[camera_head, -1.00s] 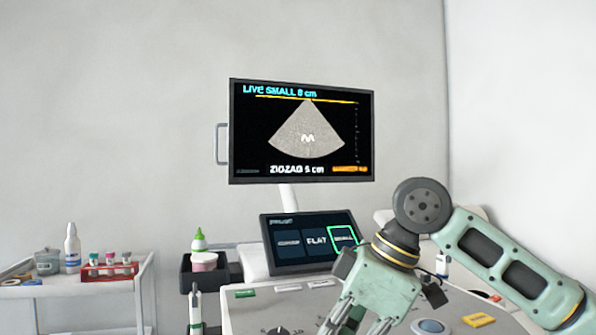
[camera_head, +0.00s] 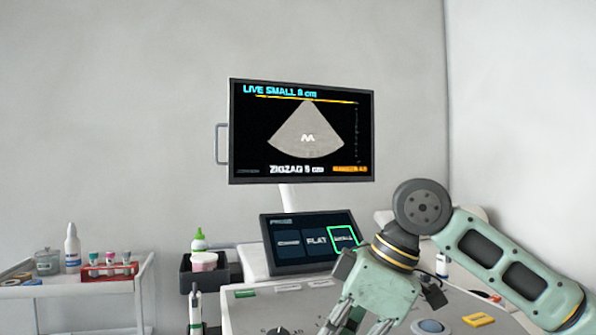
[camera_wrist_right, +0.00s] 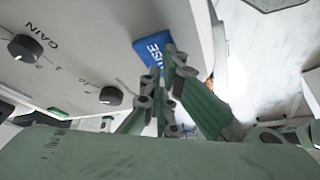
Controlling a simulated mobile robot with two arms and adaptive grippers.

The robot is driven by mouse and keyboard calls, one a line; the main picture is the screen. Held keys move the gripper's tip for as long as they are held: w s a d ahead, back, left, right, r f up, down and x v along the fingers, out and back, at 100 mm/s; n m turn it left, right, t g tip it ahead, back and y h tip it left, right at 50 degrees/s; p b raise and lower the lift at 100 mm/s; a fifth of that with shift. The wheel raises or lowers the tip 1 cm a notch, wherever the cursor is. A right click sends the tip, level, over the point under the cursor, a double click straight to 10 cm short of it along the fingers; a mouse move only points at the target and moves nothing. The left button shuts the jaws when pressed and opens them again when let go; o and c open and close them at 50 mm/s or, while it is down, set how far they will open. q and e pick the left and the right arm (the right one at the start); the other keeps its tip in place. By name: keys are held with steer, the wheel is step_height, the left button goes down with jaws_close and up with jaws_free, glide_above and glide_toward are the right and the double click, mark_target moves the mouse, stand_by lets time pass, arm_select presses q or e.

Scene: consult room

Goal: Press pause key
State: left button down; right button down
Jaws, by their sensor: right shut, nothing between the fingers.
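The pause key (camera_wrist_right: 148,52) is a blue key on the console panel in the right wrist view; only the letters "USE" show, and the fingers cover part of it. My right gripper (camera_wrist_right: 172,66) is shut and empty, with its fingertips in front of the key's right part. I cannot tell whether they touch it. In the head view my right gripper (camera_head: 358,322) hangs over the console (camera_head: 300,305), with its fingertips near the lower edge of the picture. The pause key cannot be made out there. My left gripper is not in view.
The monitor (camera_head: 300,177) reads "LIVE SMALL 8 cm". Below it stands a touch panel (camera_head: 290,262) with SMALL outlined green. A GAIN knob (camera_wrist_right: 25,47) and another knob (camera_wrist_right: 110,95) are near the key. A trackball (camera_head: 430,326) and yellow key (camera_head: 478,319) lie to the right.

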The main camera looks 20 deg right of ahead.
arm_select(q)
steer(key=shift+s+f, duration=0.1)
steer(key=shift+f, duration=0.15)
arm_select(e)
step_height(320, 180, up, 7)
stand_by(0.8)
steer(key=shift+f, duration=0.1)
steer(key=s+r, duration=0.6)
steer(key=s, duration=0.2)
stand_by(0.6)
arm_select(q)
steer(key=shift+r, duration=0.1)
